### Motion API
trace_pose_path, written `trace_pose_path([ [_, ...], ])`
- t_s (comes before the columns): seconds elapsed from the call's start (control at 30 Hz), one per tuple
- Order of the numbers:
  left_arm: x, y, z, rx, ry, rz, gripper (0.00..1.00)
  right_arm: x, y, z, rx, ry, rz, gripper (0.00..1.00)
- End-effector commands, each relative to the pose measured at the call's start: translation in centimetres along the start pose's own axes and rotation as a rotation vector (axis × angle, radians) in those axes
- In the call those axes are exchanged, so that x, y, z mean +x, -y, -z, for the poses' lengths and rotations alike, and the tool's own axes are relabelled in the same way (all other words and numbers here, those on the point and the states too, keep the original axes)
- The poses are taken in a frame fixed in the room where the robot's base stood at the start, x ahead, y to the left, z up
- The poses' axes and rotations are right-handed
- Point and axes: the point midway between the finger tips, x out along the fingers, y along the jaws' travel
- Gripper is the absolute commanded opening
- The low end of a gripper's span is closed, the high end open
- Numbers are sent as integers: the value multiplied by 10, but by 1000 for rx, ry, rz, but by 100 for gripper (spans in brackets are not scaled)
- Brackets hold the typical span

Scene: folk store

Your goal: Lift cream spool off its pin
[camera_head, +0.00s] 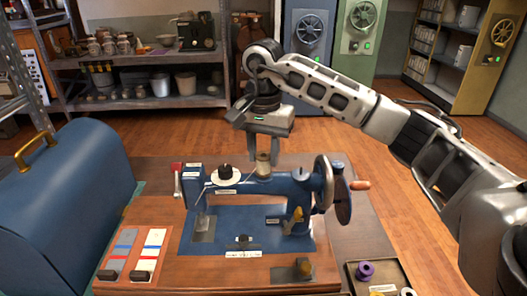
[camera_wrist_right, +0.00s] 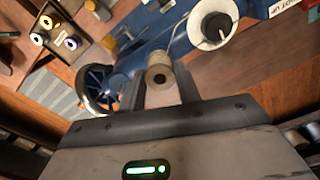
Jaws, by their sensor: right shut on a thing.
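The cream spool (camera_head: 263,168) is upright at the top of the blue sewing machine (camera_head: 270,187). My right gripper (camera_head: 262,156) comes down from above with its fingers on either side of the spool. In the right wrist view the cream spool (camera_wrist_right: 160,76) sits between the two fingers (camera_wrist_right: 160,90), its round end with a dark centre hole facing the camera. The gripper is shut on it. The pin is hidden, and I cannot tell whether the spool still sits on it. My left gripper is not in view.
A white disc with a black knob (camera_head: 226,174) is left of the spool. The handwheel (camera_head: 342,190) stands to the right. A tray (camera_head: 351,283) with a purple spool (camera_head: 365,270) is at front right. A blue domed case (camera_head: 75,200) is at left.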

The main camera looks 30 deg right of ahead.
Motion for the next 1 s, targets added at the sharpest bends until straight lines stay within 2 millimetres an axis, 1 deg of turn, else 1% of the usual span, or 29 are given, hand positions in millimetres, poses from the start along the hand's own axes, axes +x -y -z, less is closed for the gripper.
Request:
trace_pose_path([
  [0.03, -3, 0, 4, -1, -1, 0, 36, -6, 0, 0, 0, 0, 0, 22],
  [0.1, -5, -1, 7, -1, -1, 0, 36, -10, 0, 0, 1, 0, 0, 22],
  [0.9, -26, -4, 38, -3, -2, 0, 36, -58, 0, 0, 1, 0, -1, 22],
  [1.0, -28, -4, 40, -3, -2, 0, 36, -61, 0, 0, 1, 0, -1, 22],
])
